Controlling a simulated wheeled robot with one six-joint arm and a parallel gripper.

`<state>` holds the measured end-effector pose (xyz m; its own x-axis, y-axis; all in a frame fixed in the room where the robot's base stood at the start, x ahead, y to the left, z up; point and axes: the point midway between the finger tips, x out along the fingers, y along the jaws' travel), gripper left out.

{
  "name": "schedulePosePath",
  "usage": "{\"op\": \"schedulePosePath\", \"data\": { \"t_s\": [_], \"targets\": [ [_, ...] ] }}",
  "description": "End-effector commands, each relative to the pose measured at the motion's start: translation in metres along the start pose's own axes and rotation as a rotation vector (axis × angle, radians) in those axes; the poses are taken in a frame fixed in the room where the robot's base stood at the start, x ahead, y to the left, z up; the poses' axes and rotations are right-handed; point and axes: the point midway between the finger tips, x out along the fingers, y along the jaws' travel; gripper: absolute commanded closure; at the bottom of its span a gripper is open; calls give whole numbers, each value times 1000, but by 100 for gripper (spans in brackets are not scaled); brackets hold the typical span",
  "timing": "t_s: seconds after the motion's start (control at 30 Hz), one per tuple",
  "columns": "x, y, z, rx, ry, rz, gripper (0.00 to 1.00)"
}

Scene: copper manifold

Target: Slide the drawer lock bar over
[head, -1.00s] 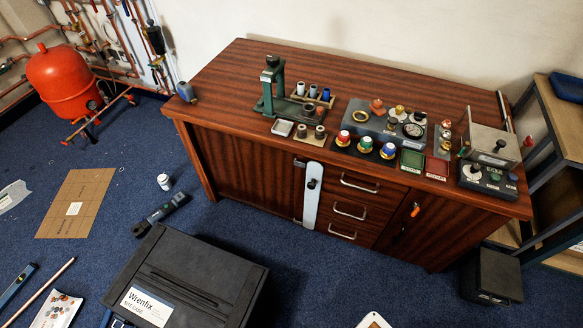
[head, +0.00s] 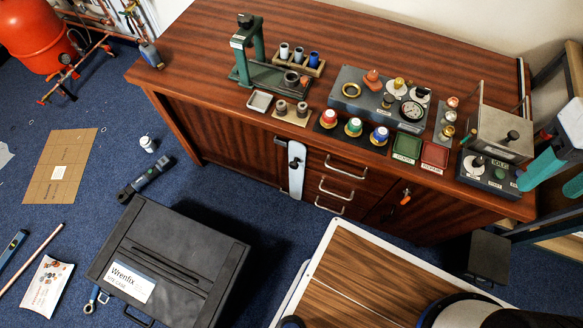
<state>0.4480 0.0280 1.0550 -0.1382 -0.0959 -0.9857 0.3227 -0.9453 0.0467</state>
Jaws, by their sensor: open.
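The drawer lock bar (head: 297,178) is a pale upright bar with a black knob (head: 294,163). It stands on the cabinet front, at the left edge of a stack of three drawers (head: 335,182) with metal handles. A bracket shows at its upper left. My gripper (head: 546,187) is at the right edge of the head view, with teal fingers apart and nothing seen between them. It is far to the right of the lock bar, by the right end of the cabinet. Part of it is cut off by the frame.
The wooden cabinet (head: 200,60) carries a green press (head: 250,52), coloured knobs, a gauge panel and a control box (head: 488,172). A black case (head: 170,262) lies on the blue floor in front. An orange tag (head: 405,197) hangs on the right door.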

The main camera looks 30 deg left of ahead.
Motion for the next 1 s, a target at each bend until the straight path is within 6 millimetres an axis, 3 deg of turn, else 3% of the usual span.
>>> {"op": "schedulePosePath", "data": {
  "t_s": [0.37, 0.57, 0.77, 1.0],
  "targets": [
    [66, -73, -78, -474, -343, 340, 50],
    [115, -119, -115, -715, -464, 595, 50],
    [177, -171, -144, -955, -537, 888, 50],
    [268, -238, -164, -1240, -545, 1274, 50]
  ]
}}
